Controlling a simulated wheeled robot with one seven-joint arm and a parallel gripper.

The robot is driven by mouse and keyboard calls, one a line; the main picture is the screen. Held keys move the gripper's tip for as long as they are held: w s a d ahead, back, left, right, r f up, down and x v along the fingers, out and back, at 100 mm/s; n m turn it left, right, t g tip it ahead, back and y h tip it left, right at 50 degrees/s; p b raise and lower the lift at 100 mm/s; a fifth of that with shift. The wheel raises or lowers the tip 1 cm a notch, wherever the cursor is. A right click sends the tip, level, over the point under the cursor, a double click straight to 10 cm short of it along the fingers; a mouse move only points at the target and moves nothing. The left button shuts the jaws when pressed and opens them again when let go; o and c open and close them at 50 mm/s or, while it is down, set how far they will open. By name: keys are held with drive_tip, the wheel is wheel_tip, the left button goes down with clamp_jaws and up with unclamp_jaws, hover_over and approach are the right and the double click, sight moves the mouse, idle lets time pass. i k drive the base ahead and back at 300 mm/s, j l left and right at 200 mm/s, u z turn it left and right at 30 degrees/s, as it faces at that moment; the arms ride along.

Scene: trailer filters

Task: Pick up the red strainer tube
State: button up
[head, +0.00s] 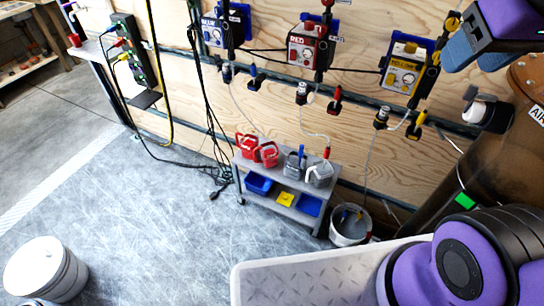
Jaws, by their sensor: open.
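A red-and-black tube-like piece (335,101) hangs upright on the wooden wall, below and right of the red pump box (305,46). Another slim red-topped piece (327,153) stands in a grey jug on the small cart. I cannot tell from this view which one is the strainer tube. My gripper (468,50) shows partly at the upper right edge, open and empty, with its far side cut off by the frame. It is well to the right of and above both red pieces and touches neither.
A grey cart (245,166) with red containers (269,154), jugs and blue bins stands against the wall. A white bucket (345,234) is right of it. Hoses and cables hang along the wall. A white drum (45,268) stands at lower left. The floor (150,235) between is clear.

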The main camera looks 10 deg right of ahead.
sight(328, 151)
drive_tip(key=i+j+z, duration=0.1)
drive_tip(key=z, duration=0.35)
drive_tip(key=j+z, duration=0.4)
drive_tip(key=i+j+z, duration=0.1)
drive_tip(key=z, duration=0.35)
drive_tip(key=j+z, duration=0.1)
drive_tip(key=j, duration=0.5)
drive_tip(key=j+z, duration=0.1)
drive_tip(key=j, duration=0.5)
drive_tip(key=k+j+z, duration=0.1)
drive_tip(key=j, duration=0.5)
drive_tip(key=k+j+z, duration=0.1)
drive_tip(key=j, duration=0.5)
